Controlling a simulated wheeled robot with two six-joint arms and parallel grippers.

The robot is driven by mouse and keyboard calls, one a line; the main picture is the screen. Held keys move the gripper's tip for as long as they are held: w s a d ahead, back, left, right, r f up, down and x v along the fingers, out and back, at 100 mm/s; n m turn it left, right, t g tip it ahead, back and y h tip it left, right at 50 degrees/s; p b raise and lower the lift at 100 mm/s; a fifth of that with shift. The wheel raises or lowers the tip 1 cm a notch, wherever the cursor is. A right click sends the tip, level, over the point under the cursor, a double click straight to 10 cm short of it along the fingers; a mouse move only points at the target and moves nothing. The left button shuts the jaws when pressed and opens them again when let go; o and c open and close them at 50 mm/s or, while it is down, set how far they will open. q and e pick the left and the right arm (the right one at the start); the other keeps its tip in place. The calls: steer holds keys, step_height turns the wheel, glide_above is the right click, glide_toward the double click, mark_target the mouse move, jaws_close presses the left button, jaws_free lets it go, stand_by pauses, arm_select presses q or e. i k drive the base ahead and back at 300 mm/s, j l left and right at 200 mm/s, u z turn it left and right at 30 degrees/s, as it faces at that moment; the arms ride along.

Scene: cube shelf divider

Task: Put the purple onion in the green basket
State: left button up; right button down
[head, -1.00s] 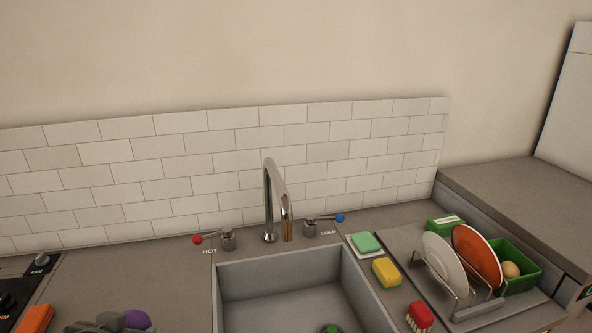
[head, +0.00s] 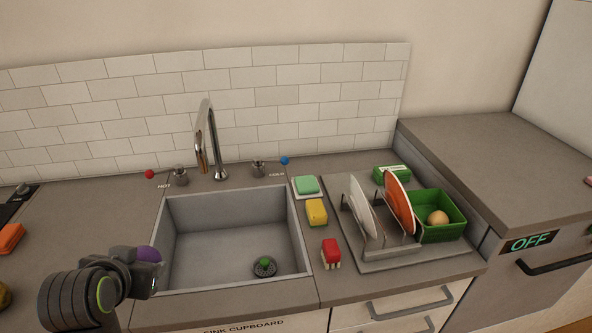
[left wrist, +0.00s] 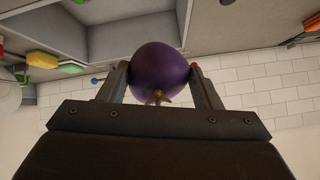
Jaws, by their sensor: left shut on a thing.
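The purple onion (head: 148,254) is held in my left gripper (head: 150,268) in the head view, at the left front edge of the sink. In the left wrist view the onion (left wrist: 160,72) sits between the two fingers of the gripper (left wrist: 162,80), which touch it on both sides. The green basket (head: 440,232) stands at the right on the drying tray, with a round tan item (head: 437,217) inside. The basket is well to the right of the gripper. My right gripper is not in view.
A dish rack (head: 376,240) with a white plate (head: 361,205) and an orange plate (head: 399,203) stands left of the basket. The sink (head: 215,250), tap (head: 212,145), yellow sponge (head: 316,211) and red brush (head: 331,250) lie between gripper and rack.

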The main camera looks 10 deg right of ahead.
mark_target(423, 218)
steer(key=l+u, duration=0.1)
steer(key=l, duration=0.45)
steer(key=k+l, duration=0.1)
steer(key=l, duration=0.4)
steer(key=k+l+u, duration=0.15)
steer(key=l, duration=0.95)
steer(key=i+l+u, duration=0.2)
steer(key=l, duration=0.95)
steer(key=l+u, duration=0.2)
steer(key=l, duration=0.9)
